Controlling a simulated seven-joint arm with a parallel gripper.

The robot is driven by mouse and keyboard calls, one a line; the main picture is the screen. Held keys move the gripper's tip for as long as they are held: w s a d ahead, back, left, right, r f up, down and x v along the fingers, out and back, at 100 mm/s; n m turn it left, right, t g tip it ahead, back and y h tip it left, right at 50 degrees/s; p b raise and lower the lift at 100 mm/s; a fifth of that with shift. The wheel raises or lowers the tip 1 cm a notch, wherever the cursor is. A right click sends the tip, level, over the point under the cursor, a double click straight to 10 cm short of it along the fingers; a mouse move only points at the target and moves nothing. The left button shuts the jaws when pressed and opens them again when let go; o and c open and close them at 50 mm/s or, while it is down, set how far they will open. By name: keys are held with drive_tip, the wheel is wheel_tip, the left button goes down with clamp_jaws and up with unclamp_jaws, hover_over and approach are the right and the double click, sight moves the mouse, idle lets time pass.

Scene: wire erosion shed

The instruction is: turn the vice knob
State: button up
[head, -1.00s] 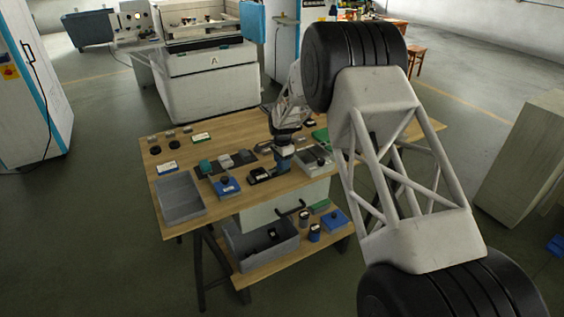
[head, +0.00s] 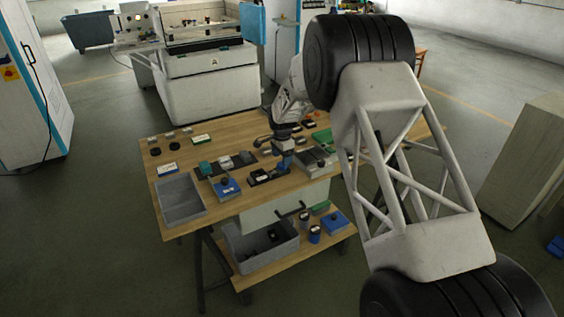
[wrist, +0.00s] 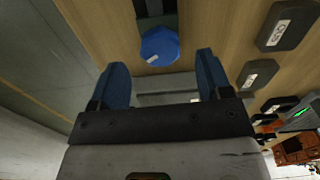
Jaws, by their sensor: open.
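The vice knob (wrist: 160,46) is a blue, many-sided knob with a small pale mark, in the upper middle of the wrist view. A dark part of the vice (wrist: 155,14) shows behind it. My gripper (wrist: 162,62) has its two blue fingers spread wide, one to each side below the knob in the picture. Nothing shows held between them, and I cannot tell whether they touch the knob. In the head view my gripper (head: 285,160) points down over the middle of the wooden table (head: 235,200) and partly hides what lies beneath it.
A grey bin (head: 180,200) stands at the table's left. A blue box (head: 227,187) and a black box (head: 259,177) are left of my gripper. A grey tray (head: 316,160) is close on its right. Dark labelled blocks (wrist: 288,26) lie right of the knob in the wrist view.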

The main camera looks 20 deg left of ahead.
drive_tip(key=shift+r, duration=2.4)
drive_tip(key=shift+s+d+r, duration=0.1)
drive_tip(key=shift+d+r, duration=0.2)
drive_tip(key=shift+r, duration=0.1)
drive_tip(key=s+d+r+n+t, duration=0.1)
drive_tip(key=s+d+r+n, duration=0.1)
drive_tip(key=s+d+r, duration=1.1)
drive_tip(key=s+d+r+n, duration=0.2)
drive_tip(key=s+d+r, duration=0.85)
drive_tip(key=d, duration=0.55)
drive_tip(key=s+d+n, duration=0.1)
drive_tip(key=s+d, duration=0.4)
drive_tip(key=s, duration=0.6)
drive_tip(key=s+d+n+t, duration=0.1)
drive_tip(key=s+d, duration=0.4)
drive_tip(key=s, duration=0.6)
drive_tip(key=s+d+n, duration=0.2)
drive_tip(key=s+d, duration=0.3)
drive_tip(key=s, duration=0.6)
drive_tip(key=shift+s+d+t, duration=0.25)
drive_tip(key=shift+s+t, duration=0.05)
drive_tip(key=shift+s, duration=0.05)
